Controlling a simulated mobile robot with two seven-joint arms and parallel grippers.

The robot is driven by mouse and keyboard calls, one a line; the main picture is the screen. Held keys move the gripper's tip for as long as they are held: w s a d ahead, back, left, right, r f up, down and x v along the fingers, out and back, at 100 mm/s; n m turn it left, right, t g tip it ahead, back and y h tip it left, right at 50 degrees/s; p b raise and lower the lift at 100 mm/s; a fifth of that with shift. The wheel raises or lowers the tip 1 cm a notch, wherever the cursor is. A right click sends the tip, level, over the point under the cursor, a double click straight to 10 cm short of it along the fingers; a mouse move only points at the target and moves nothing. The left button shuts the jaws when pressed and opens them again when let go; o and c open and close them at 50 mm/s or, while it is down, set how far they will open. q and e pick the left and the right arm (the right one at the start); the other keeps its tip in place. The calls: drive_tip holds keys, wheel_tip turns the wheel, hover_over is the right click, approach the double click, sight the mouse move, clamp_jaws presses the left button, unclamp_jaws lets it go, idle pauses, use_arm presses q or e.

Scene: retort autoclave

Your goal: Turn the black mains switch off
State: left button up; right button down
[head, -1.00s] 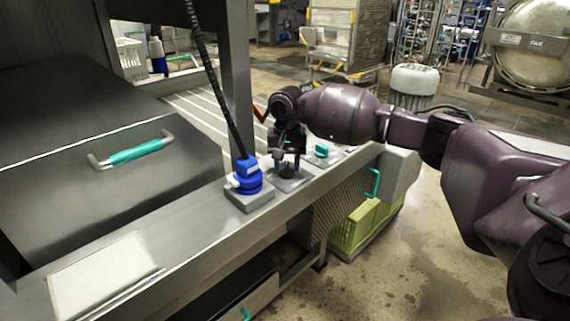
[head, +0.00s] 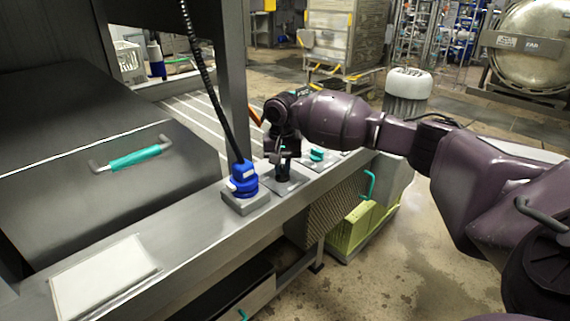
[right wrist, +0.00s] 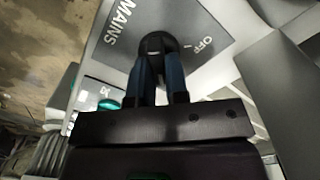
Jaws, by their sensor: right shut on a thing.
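The black mains switch (right wrist: 158,42) is a round dark knob on a grey plate (right wrist: 215,18) lettered MAINS and OFF in the right wrist view. The OFF mark lies just right of the knob. My right gripper (right wrist: 159,66) is shut on the switch, one finger on each side. In the head view my right gripper (head: 283,168) points down onto the switch plate (head: 290,187), and the knob is largely hidden by the fingers. I cannot tell exactly which way the knob points. My left gripper is not in view.
A blue plug (head: 243,179) with a black cable stands left of the switch on the steel ledge. A teal knob (head: 317,154) sits close to its right. A teal-handled steel cover (head: 100,205) is at left. Yellow-green crates (head: 350,232) stand below the ledge.

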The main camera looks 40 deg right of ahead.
drive_tip(key=r+n+p, duration=0.1)
drive_tip(key=p, duration=0.2)
drive_tip(key=shift+a+r, duration=0.1)
drive_tip(key=shift+r, duration=0.05)
drive_tip(key=shift+n+p, duration=0.6)
drive_tip(key=shift+p, duration=0.2)
drive_tip(key=shift+f+n+p, duration=0.3)
drive_tip(key=shift+n+p, duration=0.25)
drive_tip(key=shift+n, duration=0.15)
drive_tip(key=shift+a+f+n+p, duration=0.1)
drive_tip(key=shift+f+n+p, duration=0.2)
drive_tip(key=shift+n, duration=0.5)
drive_tip(key=n, duration=0.3)
drive_tip(key=shift+n+p, duration=0.3)
drive_tip(key=shift+p, duration=0.1)
drive_tip(key=n, duration=0.4)
drive_tip(key=shift+a+p, duration=0.15)
drive_tip(key=shift+p, duration=0.15)
drive_tip(key=n, duration=0.3)
drive_tip(key=shift+a+f+n, duration=0.1)
drive_tip(key=shift+n, duration=0.3)
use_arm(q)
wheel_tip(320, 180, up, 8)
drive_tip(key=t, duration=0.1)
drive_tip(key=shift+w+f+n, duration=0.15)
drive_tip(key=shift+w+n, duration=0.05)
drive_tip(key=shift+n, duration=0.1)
use_arm(e)
drive_tip(key=shift+s+n, duration=0.1)
drive_tip(key=shift+n, duration=0.3)
